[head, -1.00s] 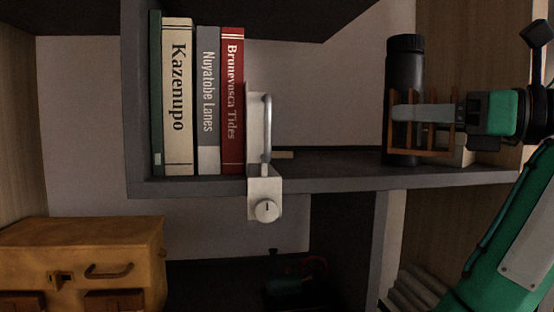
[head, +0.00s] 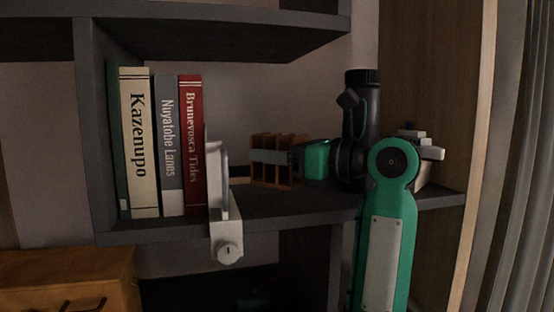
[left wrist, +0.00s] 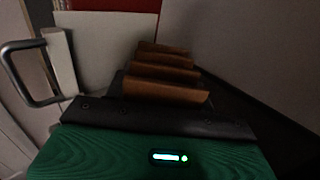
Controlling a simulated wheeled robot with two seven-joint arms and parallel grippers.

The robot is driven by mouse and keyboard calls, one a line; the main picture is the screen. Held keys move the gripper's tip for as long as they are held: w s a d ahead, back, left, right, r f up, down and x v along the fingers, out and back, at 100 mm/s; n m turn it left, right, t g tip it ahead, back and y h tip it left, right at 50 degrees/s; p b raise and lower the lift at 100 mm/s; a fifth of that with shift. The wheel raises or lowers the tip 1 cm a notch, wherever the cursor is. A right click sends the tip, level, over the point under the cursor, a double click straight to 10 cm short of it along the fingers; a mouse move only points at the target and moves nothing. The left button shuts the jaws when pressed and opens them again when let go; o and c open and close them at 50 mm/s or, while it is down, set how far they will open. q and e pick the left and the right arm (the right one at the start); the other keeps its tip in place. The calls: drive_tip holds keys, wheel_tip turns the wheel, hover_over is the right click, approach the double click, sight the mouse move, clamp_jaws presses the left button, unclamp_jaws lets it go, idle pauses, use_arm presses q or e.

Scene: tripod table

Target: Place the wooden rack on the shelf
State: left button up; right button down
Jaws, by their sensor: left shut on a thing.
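The wooden rack (head: 258,174) is a small brown slatted rack. My left gripper (head: 270,157) is shut on it, reaching in from the right with its grey fingers across the slats. The rack is upright over the dark grey shelf (head: 290,204), right of the white bookend; I cannot tell whether its base touches the board. In the left wrist view the rack's slats (left wrist: 165,72) stand just beyond my left gripper, whose fingers are mostly hidden there. My right gripper is in neither view.
Upright books (head: 140,145) stand at the left of the shelf, held by a white clamp-on bookend (head: 222,215) with a metal loop. A tall black bottle (head: 362,78) stands behind my arm at the right. A yellow-brown case (head: 65,278) is below left.

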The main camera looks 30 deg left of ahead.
sight(272, 175)
use_arm(q)
drive_tip(key=shift+f+p, duration=0.6)
drive_tip(key=shift+f, duration=0.7)
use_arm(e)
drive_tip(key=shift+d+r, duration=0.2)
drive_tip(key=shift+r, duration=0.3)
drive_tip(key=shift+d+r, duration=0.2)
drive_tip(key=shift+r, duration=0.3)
use_arm(q)
drive_tip(key=shift+d+f, duration=0.1)
drive_tip(key=o, duration=0.8)
drive_tip(key=shift+c, duration=0.2)
drive_tip(key=o, duration=0.3)
drive_tip(key=shift+o, duration=0.5)
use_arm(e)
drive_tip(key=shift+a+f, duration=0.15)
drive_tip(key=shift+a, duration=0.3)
